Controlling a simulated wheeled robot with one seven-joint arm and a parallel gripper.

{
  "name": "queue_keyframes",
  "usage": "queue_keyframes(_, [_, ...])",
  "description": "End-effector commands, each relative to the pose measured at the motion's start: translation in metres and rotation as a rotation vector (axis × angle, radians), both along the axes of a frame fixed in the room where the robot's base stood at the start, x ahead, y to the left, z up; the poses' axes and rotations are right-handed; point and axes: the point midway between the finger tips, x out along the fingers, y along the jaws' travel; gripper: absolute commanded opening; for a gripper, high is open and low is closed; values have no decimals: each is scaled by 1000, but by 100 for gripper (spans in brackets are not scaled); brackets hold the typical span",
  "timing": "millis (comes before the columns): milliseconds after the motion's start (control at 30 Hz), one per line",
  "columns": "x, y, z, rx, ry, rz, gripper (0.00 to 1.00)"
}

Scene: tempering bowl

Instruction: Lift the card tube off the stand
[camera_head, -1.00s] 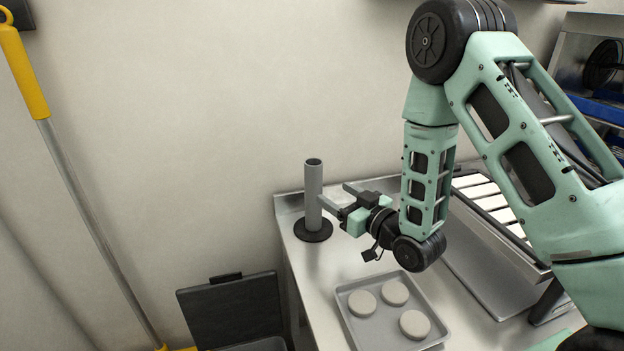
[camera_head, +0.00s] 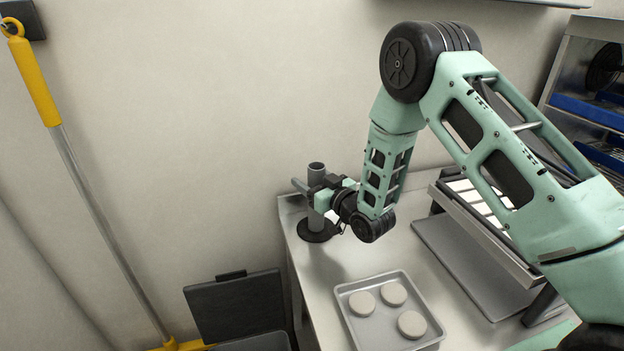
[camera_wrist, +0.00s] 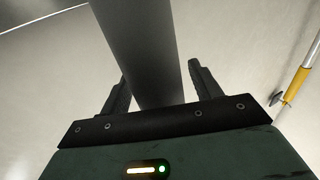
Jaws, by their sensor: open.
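The grey card tube (camera_head: 316,214) stands upright on a stand with a round black base (camera_head: 314,231) at the far left corner of the counter. My gripper (camera_head: 306,188) is at the tube's upper part, just below its open top. In the wrist view the tube (camera_wrist: 143,55) passes between the two dark fingers of my gripper (camera_wrist: 158,85), one on each side. The fingers are open, with a gap visible beside the tube. The stand is not visible in the wrist view.
A metal tray (camera_head: 388,331) with three round pale pieces lies on the counter (camera_head: 330,275) in front. A rack with white slats (camera_head: 475,200) stands to the right. A dark open bin lid (camera_head: 238,305) and a yellow-handled pole (camera_head: 85,190) are at left.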

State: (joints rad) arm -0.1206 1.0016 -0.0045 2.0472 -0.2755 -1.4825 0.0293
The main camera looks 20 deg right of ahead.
Motion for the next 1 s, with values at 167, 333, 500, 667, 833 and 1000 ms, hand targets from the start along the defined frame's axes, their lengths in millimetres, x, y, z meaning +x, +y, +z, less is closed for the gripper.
queue_keyframes(167, [0,0,0,0,0,0,30])
queue_keyframes(333, [0,0,0,0,0,0,16])
queue_keyframes(500, [0,0,10,-1,-1,0,16])
queue_keyframes(667, [0,0,20,0,0,0,16])
queue_keyframes(833, [0,0,32,-1,0,0,16])
queue_keyframes(1000, [0,0,43,-1,-1,0,16])
